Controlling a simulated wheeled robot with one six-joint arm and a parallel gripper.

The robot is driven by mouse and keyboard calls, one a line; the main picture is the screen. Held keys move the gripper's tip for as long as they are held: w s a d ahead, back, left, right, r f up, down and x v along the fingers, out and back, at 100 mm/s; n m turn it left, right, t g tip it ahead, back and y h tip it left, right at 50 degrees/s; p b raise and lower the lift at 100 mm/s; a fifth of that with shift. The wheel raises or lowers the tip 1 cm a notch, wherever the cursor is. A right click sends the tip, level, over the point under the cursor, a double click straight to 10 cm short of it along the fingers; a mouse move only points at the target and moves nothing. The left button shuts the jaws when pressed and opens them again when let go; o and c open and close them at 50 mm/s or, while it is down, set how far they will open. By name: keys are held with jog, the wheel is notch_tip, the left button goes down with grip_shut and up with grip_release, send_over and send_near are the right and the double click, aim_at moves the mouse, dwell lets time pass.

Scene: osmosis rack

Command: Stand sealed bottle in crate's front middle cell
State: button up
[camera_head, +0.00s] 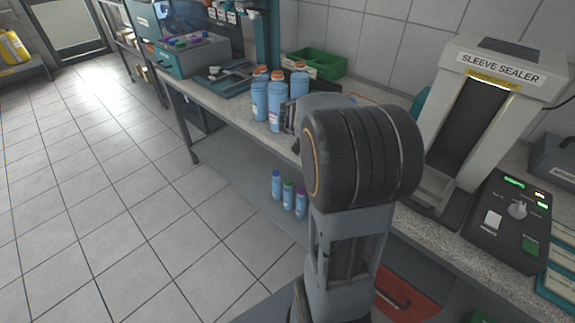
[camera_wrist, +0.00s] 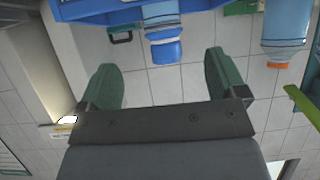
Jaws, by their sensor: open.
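In the wrist view, which looks inverted, my gripper (camera_wrist: 160,60) is open with its two green fingers apart. The bottle looks to be in or directly in front of the crate; I cannot tell which cell. In the head view my arm hides the crate and the fingertips.
Several orange-capped blue bottles (camera_head: 276,105) stand on the bench left of my arm; one (camera_wrist: 285,35) shows in the wrist view. A green bin (camera_head: 318,63) stands behind them. The sleeve sealer (camera_head: 450,150) and a control box (camera_head: 505,220) are at right. Small bottles (camera_head: 288,196) stand below.

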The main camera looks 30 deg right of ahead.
jog(key=s+a+f+n+y, duration=0.1)
jog(key=s+a+n+y, duration=0.3)
jog(key=a, duration=0.5)
jog(key=s+a+f+n+y, duration=0.2)
jog(key=s+a+n+y, duration=0.2)
jog(key=a, duration=0.6)
jog(key=s+a+f+n+y, duration=0.1)
jog(key=s+a+n+y, duration=0.2)
jog(key=a, duration=0.7)
jog(key=s+n, duration=0.2)
jog(key=n, duration=0.1)
jog(key=shift+a+f+y, duration=0.15)
jog(key=shift+f+y, duration=0.1)
jog(key=shift+y, duration=0.15)
notch_tip(320, 180, up, 6)
jog(key=p, duration=0.4)
jog(key=shift+s+f+p, duration=0.15)
jog(key=shift+f+p, duration=0.1)
jog(key=shift+p, duration=0.15)
